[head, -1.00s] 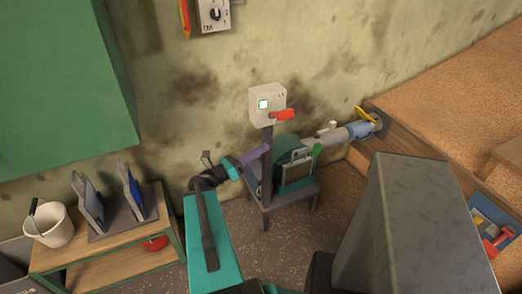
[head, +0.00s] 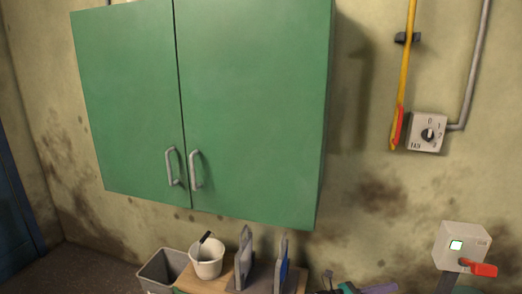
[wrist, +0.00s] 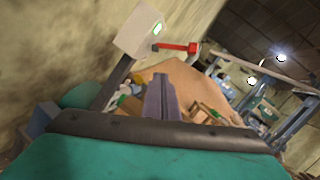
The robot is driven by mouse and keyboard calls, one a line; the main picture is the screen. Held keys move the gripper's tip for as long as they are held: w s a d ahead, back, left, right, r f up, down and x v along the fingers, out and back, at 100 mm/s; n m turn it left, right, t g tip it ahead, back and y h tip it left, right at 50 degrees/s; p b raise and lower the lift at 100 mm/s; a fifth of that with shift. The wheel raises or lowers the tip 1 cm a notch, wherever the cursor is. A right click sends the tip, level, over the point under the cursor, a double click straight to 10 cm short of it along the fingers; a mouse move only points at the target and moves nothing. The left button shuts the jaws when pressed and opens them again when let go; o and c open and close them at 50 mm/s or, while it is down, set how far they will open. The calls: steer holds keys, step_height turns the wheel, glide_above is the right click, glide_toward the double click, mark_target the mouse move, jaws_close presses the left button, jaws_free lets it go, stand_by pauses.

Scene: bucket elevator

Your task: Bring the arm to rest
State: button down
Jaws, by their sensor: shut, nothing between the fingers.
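My gripper (wrist: 160,97) shows in the wrist view as purple fingers held together, with nothing between them. It also shows at the bottom edge of the head view (head: 378,288), where only a small part of it and my teal arm is in frame. The gripper is raised in front of the wall and left of the white control box (head: 462,246) with a red lever. It appears apart from that box. The rest of my arm is hidden below the head view.
A green two-door cabinet (head: 250,110) hangs on the wall, doors shut. Below are a white bucket (head: 207,262) and a grey bin (head: 160,270). Brown material (wrist: 180,80) lies beyond the gripper.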

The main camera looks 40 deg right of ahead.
steer(key=w+a+f+t+y, duration=0.25)
steer(key=w+a+f, duration=0.25)
steer(key=a+f, duration=0.65)
steer(key=w+a+f+t+y, duration=0.2)
steer(key=w+a+f+t, duration=0.3)
steer(key=a+f, duration=0.65)
steer(key=s+a+f+m+y, duration=0.2)
steer(key=a+f+m+y, duration=0.2)
steer(key=a, duration=0.6)
steer(key=s+a+f+m+g+y, duration=0.1)
steer(key=s+a+f+m+y, duration=0.1)
steer(key=a+f+m+y, duration=0.2)
steer(key=s+a+f+m+g+y, duration=0.1)
steer(key=a+f+m+y, duration=0.3)
steer(key=a+f+m, duration=0.5)
steer(key=s+a, duration=0.1)
steer(key=a, duration=0.6)
steer(key=shift+s+a+y, duration=0.15)
steer(key=shift+s+y, duration=0.05)
steer(key=shift+y, duration=0.15)
steer(key=shift+f+g, duration=0.1)
steer(key=shift+g, duration=0.15)
